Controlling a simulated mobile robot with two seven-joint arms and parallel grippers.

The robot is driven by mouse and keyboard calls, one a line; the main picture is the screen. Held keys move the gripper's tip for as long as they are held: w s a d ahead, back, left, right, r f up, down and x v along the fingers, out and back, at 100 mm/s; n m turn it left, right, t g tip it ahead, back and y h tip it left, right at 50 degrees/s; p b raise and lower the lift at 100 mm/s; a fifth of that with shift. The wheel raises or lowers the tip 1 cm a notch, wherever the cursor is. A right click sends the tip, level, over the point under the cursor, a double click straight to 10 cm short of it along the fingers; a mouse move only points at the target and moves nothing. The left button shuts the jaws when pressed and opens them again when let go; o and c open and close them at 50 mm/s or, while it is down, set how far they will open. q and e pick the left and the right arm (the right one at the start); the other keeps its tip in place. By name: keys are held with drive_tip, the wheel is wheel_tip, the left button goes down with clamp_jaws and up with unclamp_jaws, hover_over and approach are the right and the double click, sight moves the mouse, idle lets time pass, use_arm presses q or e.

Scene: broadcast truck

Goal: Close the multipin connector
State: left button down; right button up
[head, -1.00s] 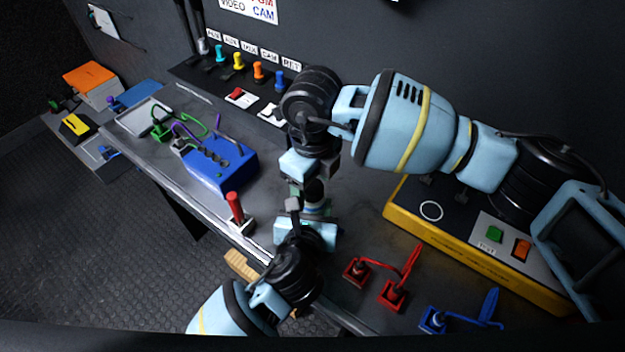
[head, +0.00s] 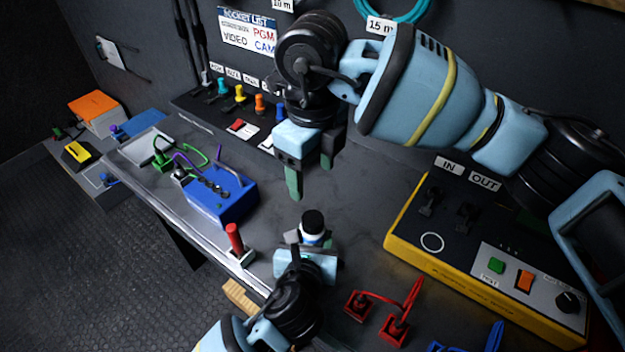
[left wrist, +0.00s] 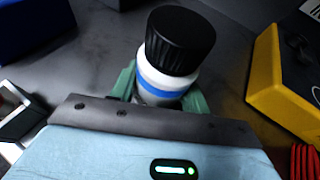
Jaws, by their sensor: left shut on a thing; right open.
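The multipin connector (head: 314,237) is a short white cylinder with a blue band and a black cap (head: 312,221) on top. It stands roughly upright in my left gripper (head: 308,243), whose jaws are shut on its body. The left wrist view shows the connector body (left wrist: 163,83) between green finger pads, with the ribbed black cap (left wrist: 178,42) sitting on it. I cannot tell how tight the cap is. My right gripper (head: 310,178) is open and empty, above the connector and apart from it, fingers pointing down.
A yellow-edged panel box (head: 440,262) stands to the right, with red cable plugs (head: 378,315) in front of it. A blue box (head: 222,196) and a red-handled lever (head: 235,243) are to the left.

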drive_tip(key=shift+r, duration=0.1)
use_arm(q)
drive_tip(key=c, duration=0.6)
unclamp_jaws()
drive_tip(key=p+v, duration=0.1)
drive_tip(key=v, duration=0.5)
drive_tip(key=shift+s+r, duration=0.1)
drive_tip(key=shift+r, duration=0.05)
drive_tip(key=shift+v, duration=0.75)
use_arm(e)
wheel_tip(320, 180, up, 3)
drive_tip(key=shift+f, duration=0.1)
use_arm(q)
drive_tip(key=shift+a, duration=0.1)
use_arm(e)
drive_tip(key=shift+s, duration=0.1)
